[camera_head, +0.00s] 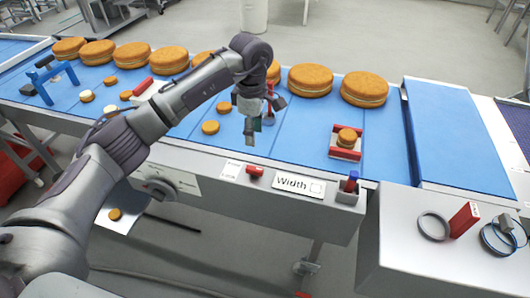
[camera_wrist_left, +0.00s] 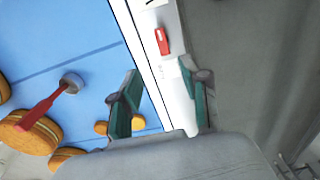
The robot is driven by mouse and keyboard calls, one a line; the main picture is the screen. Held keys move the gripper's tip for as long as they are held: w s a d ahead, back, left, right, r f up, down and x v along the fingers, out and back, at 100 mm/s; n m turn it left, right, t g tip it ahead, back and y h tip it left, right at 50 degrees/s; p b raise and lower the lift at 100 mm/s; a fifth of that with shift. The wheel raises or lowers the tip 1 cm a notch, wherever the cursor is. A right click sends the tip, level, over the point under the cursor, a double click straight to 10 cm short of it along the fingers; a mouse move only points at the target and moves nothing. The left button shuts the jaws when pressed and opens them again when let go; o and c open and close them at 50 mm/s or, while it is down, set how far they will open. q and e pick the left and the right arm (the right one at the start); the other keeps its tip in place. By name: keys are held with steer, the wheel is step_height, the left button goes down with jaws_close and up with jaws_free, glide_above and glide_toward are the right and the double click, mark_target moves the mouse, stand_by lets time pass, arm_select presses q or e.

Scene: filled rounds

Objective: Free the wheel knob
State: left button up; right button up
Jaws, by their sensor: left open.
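A round grey wheel knob (camera_head: 157,187) sits on the conveyor's front panel at left, partly behind my left arm. A small red knob or lever (camera_head: 254,171) sits on the front rail beside the "Width" label (camera_head: 299,186). It also shows in the left wrist view (camera_wrist_left: 162,40), beyond the fingertips. My left gripper (camera_head: 250,131) is open and empty, pointing down above the rail's belt-side edge. In the left wrist view its green-padded fingers (camera_wrist_left: 160,95) are apart with nothing between them. I cannot tell which part holds the wheel knob. My right gripper does not show.
Several large filled rounds (camera_head: 365,89) line the belt's back. Small rounds (camera_head: 210,127) lie near my arm. A red-handled tool (camera_wrist_left: 42,109) is beside the gripper. A red holder (camera_head: 344,154) bears a small round. A red-and-blue piece (camera_head: 351,181) stands on the rail.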

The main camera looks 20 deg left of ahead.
mark_target(255, 168)
arm_select(q)
steer(key=f+p, duration=0.1)
steer(key=f, duration=0.3)
steer(key=f+p, duration=0.1)
steer(key=f, duration=0.3)
steer(key=f+p, duration=0.1)
steer(key=f, duration=0.3)
steer(key=shift+s+f+p, duration=0.25)
steer(key=shift+p, duration=0.15)
steer(key=shift+f, duration=0.5)
jaws_close()
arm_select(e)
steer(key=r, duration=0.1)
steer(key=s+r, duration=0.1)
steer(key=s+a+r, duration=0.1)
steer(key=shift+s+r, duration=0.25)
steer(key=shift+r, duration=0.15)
